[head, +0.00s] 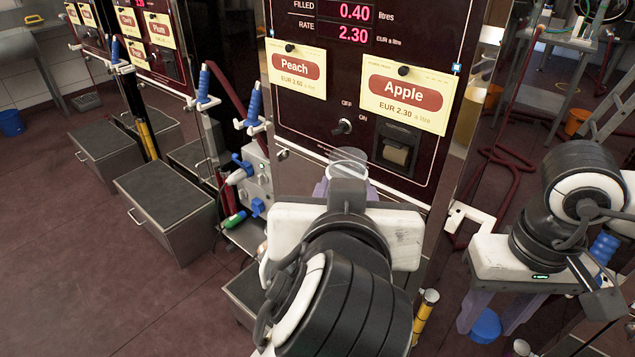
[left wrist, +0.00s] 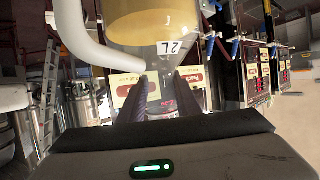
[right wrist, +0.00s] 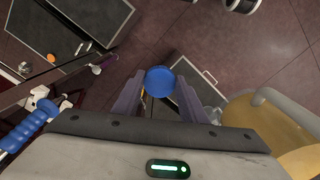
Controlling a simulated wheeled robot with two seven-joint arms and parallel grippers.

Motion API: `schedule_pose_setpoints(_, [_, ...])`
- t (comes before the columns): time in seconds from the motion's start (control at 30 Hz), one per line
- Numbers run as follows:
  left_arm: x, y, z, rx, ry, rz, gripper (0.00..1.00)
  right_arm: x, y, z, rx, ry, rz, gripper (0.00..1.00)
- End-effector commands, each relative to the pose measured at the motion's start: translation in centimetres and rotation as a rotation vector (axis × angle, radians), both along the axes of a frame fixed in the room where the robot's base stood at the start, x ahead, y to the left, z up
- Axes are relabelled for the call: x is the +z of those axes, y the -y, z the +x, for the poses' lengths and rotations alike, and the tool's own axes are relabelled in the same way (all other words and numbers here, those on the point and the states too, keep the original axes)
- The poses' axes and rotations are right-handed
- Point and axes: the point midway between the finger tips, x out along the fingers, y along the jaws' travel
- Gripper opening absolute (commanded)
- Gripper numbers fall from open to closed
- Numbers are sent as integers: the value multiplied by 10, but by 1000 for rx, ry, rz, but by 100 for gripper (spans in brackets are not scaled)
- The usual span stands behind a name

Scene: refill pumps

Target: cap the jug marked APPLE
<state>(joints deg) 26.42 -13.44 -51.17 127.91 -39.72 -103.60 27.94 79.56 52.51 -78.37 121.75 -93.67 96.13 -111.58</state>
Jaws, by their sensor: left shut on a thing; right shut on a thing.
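My left gripper (head: 347,186) is shut around the narrow neck of a clear jug. In the head view only the jug's open mouth (head: 349,160) shows above the gripper; my arm hides the rest. The left wrist view shows the jug upside down, with a 2L mark, a pale handle and yellowish liquid (left wrist: 150,28). No APPLE mark on the jug is legible. My right gripper (head: 490,312) is shut on a round blue cap (head: 486,326), to the right of the jug and apart from it. The cap also shows between the fingertips in the right wrist view (right wrist: 160,81).
The dark pump (head: 330,100) with Peach and Apple signs (head: 405,92) stands right behind the jug. A switch and a receipt slot are on its front. Blue nozzles (head: 252,105) and metal boxes (head: 165,195) are to the left. Open floor lies at lower left.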

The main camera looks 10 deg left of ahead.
Motion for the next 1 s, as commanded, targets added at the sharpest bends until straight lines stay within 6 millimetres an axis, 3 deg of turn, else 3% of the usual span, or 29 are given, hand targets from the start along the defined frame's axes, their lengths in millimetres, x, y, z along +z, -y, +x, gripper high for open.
schedule_pose_setpoints(0.03, [7,3,0,-3,17,-8,0,1,0,0,0,0,0,18])
schedule_pose_setpoints(0.43, [0,5,-1,0,0,0,0,0,0,0,1,0,0,18])
schedule_pose_setpoints(0.57, [2,5,-1,-1,6,-3,0,5,-4,9,20,1,1,18])
schedule_pose_setpoints(0.77, [4,5,-1,-2,11,-5,0,41,-28,48,132,6,0,18])
schedule_pose_setpoints(1.0, [5,5,-1,-2,14,-6,0,115,-73,89,301,2,-3,18])
